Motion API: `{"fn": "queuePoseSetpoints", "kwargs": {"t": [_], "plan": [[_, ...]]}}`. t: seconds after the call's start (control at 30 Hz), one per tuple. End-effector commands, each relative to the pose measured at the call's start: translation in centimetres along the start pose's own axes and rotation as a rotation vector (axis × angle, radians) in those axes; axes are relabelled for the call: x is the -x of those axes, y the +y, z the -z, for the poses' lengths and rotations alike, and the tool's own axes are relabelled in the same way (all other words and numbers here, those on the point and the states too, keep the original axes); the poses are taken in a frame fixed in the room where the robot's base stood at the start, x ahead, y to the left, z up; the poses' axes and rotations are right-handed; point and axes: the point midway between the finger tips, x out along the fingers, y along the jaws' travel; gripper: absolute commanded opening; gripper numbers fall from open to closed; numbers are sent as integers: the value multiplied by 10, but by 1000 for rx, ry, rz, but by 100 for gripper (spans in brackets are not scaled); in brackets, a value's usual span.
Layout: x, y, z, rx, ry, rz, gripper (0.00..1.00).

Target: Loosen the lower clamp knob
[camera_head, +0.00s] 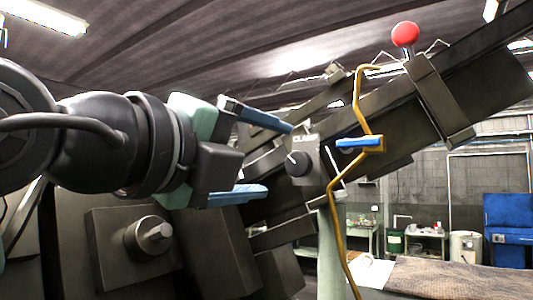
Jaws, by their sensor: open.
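A dark round knob (298,163) sits on the machine beside a small light plate (306,143) with partly readable lettering that looks like "CLAMP". Only this one knob shows by that plate, and I cannot tell for sure that it is the lower one. My gripper (279,159) comes in from the left with its two blue fingers spread apart, one above and one below. The fingers point toward the knob, and nothing shows between them. The knob appears just beyond the fingertips; I cannot tell the exact depth gap.
A bent yellow rod (361,95) with a blue crosspiece (358,142) stands right of the knob. A red ball lever (405,34) rises at upper right. A blue cabinet (508,225) stands in the background.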

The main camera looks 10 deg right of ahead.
Motion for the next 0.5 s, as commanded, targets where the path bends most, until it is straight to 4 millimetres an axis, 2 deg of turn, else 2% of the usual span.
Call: {"fn": "queuePoseSetpoints", "kwargs": {"t": [0.33, 0.5], "plan": [[-80, -3, 0, 5, 4, 0, 85], [-75, -1, 0, 257, 1, 4, 85]]}}
